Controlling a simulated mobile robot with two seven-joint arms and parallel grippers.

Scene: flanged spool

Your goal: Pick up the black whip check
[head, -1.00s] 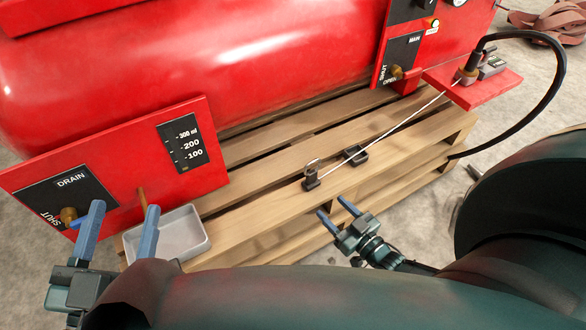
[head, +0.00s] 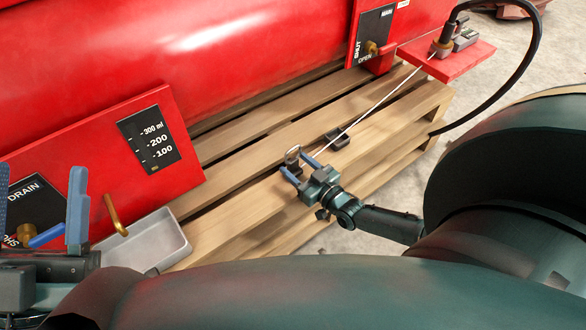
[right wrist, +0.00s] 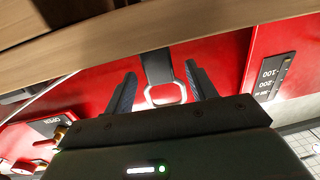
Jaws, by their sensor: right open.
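A thin pale cable (head: 375,107) runs from the hose fitting (head: 442,43) down to a small black piece with a metal loop (head: 292,160) over the pallet. I take this for the whip check's end; only that end looks black. My right gripper (head: 301,168) is open, its blue fingers around or just beside this piece. In the right wrist view, the black piece (right wrist: 157,66) with its silver loop (right wrist: 165,95) stands between the two spread fingers (right wrist: 160,90). I cannot tell whether they touch. My left gripper (head: 40,200) is at the left edge, its fingers apart and empty.
The wooden pallet (head: 235,215) lies under a red tank (head: 230,60). A small black holder (head: 338,140) sits on the pallet just right of the loop. A grey tray (head: 145,240) and a brass drain pipe (head: 115,215) are near my left gripper. A black hose (head: 535,60) arcs at the right.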

